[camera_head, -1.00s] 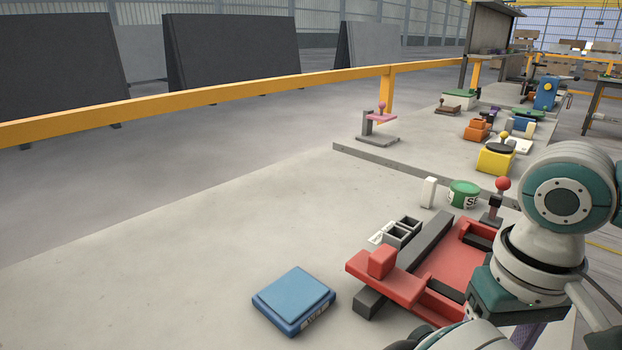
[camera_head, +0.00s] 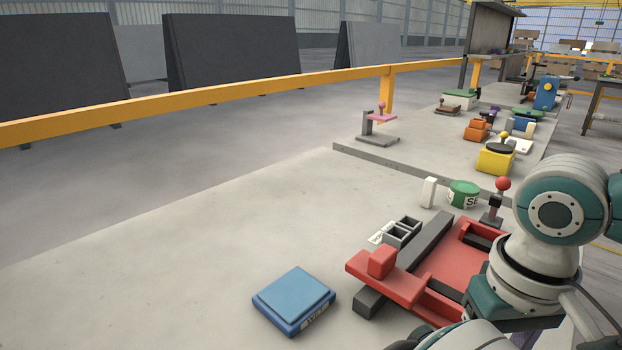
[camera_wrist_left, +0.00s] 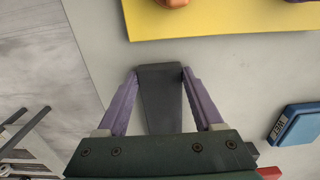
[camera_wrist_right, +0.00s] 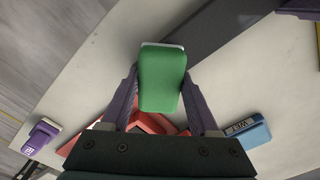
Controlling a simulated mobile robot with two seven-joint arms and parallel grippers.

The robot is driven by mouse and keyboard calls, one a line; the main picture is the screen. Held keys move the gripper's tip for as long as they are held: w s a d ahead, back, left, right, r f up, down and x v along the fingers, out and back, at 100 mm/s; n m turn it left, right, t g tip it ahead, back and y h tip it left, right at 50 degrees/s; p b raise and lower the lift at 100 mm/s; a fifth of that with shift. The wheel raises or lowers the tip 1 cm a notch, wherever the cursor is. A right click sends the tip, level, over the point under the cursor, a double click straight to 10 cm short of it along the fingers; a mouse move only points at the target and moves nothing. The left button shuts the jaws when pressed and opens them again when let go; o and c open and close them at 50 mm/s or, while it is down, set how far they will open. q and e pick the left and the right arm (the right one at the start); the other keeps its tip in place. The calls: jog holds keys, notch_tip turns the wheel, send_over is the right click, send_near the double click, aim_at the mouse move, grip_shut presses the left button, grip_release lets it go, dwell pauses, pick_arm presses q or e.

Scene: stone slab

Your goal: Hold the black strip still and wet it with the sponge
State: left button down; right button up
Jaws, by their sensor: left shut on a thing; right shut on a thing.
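The black strip (camera_wrist_left: 161,98) shows in the left wrist view between the purple fingers of my left gripper (camera_wrist_left: 158,84), which is shut on it. The strip (camera_wrist_right: 222,28) also runs across the upper right of the right wrist view, where a finger of my left gripper (camera_wrist_right: 300,8) reaches it. The green sponge (camera_wrist_right: 161,80), with a pale edge, is held in my right gripper (camera_wrist_right: 160,88), which is shut on it. The sponge overlaps the strip's near end in that view; I cannot tell whether they touch. The head view does not clearly show the strip or sponge.
A blue block (camera_head: 293,300) lies on the pale slab; its label reads WET in the wrist views. A red fixture (camera_head: 385,285) with a dark grey bar (camera_head: 425,250) stands beside it. A green-lidded tub (camera_head: 464,193) stands behind. The slab's left is clear.

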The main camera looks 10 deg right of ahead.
jog(key=shift+f, duration=0.45)
jog(key=shift+s+a, duration=0.1)
jog(key=shift+s+a, duration=0.75)
jog(key=shift+a, duration=0.15)
jog(key=shift+s+a+f, duration=0.1)
jog(key=shift+s+a, duration=0.7)
jog(key=shift+a, duration=0.1)
jog(key=shift+w+d, duration=0.45)
jog(key=shift+d, duration=0.2)
jog(key=shift+c, duration=0.6)
jog(key=shift+w+d+r, duration=0.2)
jog(key=shift+w+d, duration=1.05)
jog(key=shift+d, duration=0.05)
jog(key=shift+s+a+f, duration=0.2)
jog(key=shift+s+a, duration=0.7)
jog(key=shift+a, duration=0.1)
jog(key=shift+s+a+f, duration=0.2)
jog(key=shift+s+a, duration=0.65)
jog(key=shift+a, duration=0.1)
jog(key=shift+r, duration=4.6)
